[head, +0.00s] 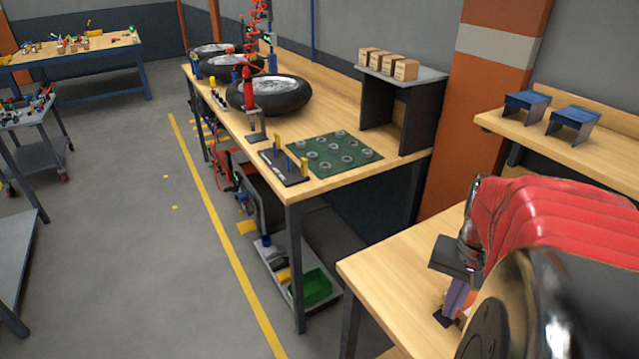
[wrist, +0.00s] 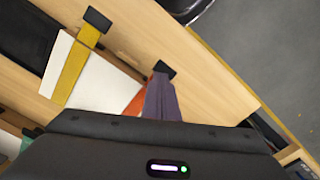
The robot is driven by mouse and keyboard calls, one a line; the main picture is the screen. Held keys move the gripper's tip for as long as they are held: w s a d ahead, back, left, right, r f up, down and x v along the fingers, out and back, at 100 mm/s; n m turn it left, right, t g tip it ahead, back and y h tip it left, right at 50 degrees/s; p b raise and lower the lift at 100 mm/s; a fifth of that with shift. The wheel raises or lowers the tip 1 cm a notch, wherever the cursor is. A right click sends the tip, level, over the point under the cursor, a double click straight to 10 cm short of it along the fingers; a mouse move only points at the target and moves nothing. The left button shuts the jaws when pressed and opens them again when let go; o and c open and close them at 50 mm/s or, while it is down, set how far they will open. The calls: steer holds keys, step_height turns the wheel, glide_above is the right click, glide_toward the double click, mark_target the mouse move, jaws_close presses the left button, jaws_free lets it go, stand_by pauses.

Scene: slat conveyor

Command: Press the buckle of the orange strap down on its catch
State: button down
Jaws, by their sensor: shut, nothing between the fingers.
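My gripper (head: 456,258) shows in the head view as a dark block above the near bench at the right. It is shut and empty. Its dark body (wrist: 150,150) fills the bottom of the wrist view, and the fingertips are hidden. A purple strap (wrist: 162,100) runs from under it to a small black pad (wrist: 165,69). An orange patch (wrist: 136,103) shows beside the purple strap; I cannot tell if it is strap or box. A mustard-yellow strap (wrist: 75,68) crosses a white box (wrist: 97,92) to another black piece (wrist: 96,19). No buckle clearly on an orange strap is visible.
The near bench (head: 385,285) has bare wood left of my gripper. Two blue stands (head: 572,125) sit on the bench behind. A long workbench (head: 325,105) carries tires and a green mat (head: 335,154). A dark item (wrist: 35,38) lies at the wrist view's upper left.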

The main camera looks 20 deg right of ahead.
steer(key=shift+f, duration=0.85)
steer(key=shift+a, duration=0.15)
steer(key=shift+s+a, duration=0.15)
steer(key=shift+a, duration=1.2)
steer(key=shift+r, duration=0.1)
step_height(320, 180, up, 10)
stand_by(0.9)
